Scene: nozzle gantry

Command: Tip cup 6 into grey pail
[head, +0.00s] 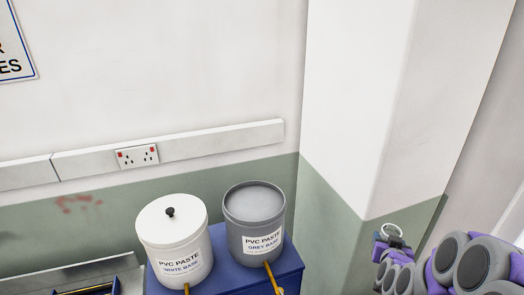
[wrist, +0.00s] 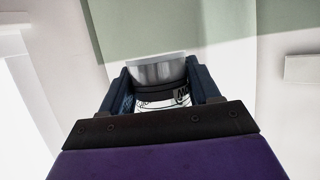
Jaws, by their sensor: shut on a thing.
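The grey pail (head: 254,222), labelled "PVC PASTE GREY BASE", stands on a blue cabinet. It has no lid knob, and a grey surface shows inside its rim. My gripper (head: 388,240) is to the right of the pail and well apart from it, in front of the wall corner. In the wrist view my gripper (wrist: 163,100) is shut on a metal cup (wrist: 158,72) with a dark band and a white label below. The cup's rim also shows in the head view (head: 392,229). The label's number cannot be read, and the cup's contents are hidden.
A white pail (head: 172,236) with a black-knobbed lid stands close left of the grey pail. The blue cabinet (head: 287,262) carries both. A white wall pillar (head: 352,110) rises behind, right of the pails. A socket trunking (head: 220,143) runs along the wall.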

